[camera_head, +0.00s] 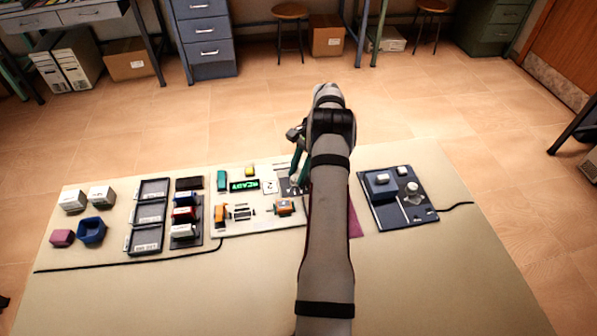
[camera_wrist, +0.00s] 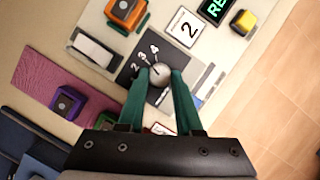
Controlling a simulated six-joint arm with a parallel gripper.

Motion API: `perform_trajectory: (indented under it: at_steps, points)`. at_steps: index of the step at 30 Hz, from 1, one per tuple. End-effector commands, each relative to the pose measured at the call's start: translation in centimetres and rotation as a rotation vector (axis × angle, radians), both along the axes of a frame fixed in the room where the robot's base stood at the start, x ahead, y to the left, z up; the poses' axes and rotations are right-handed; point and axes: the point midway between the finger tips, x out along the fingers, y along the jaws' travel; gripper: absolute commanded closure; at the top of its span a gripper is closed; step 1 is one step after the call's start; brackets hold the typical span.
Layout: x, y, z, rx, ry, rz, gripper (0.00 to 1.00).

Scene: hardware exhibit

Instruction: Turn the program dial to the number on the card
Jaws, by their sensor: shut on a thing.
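The program dial (camera_wrist: 160,71) is a round pale knob on a dark plate (camera_wrist: 128,72) with white numerals; 2, 3 and 4 show along its upper left side. A short dark mark at the knob's left side is too small to read surely. My gripper (camera_wrist: 159,79) has its two green fingers shut on opposite sides of the knob. The white card (camera_wrist: 184,27), just above the dial in the wrist view, reads 2. In the head view the card (camera_head: 270,187) lies left of my gripper (camera_head: 299,172), and my arm hides most of the dial.
A green-lit READY display (camera_head: 244,185), a yellow button (camera_head: 250,170) and an orange block (camera_head: 285,207) are close by on the white board (camera_head: 262,224). A dark panel (camera_head: 386,216) stands right of my arm. Trays (camera_head: 147,239) and boxes lie left. The front of the table is clear.

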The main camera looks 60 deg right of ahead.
Motion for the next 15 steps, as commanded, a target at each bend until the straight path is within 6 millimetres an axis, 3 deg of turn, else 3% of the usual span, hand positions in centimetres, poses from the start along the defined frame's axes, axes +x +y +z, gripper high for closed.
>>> perform_trajectory:
  at_steps: [15]
  points:
    - [0.34,0.0,0.0,0.001,0.001,0.404,1.0]
